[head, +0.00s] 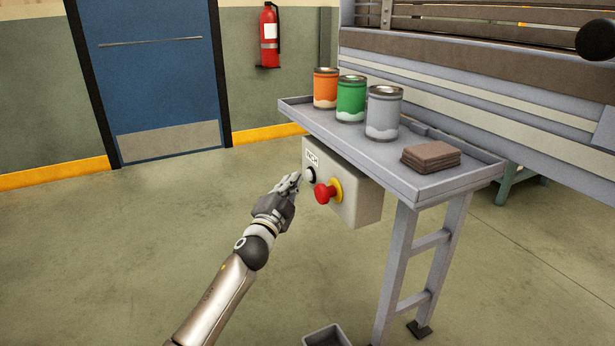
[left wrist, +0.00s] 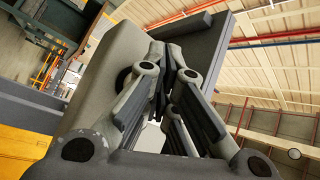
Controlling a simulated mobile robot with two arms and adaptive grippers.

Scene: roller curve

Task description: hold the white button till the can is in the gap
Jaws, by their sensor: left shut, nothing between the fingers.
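The white button (head: 309,174) sits in a dark ring on the front of a pale control box (head: 356,203), under a small label. My left gripper (head: 295,179) is shut and empty, its fingertips at the button. I cannot tell whether they touch or press it. The left wrist view shows the closed fingers (left wrist: 165,95) in front of a large grey surface; the button cannot be made out there. An orange can (head: 325,88), a green can (head: 351,98) and a grey can (head: 383,113) stand upright on the shelf. No gap between rollers is clearly visible. My right gripper is not in view.
A red stop knob (head: 324,193) on a yellow collar sits just right of the button. The grey shelf (head: 430,187) overhangs the box and holds brown pads (head: 431,156). A grey bin (head: 326,337) stands on the floor. The floor at left is clear.

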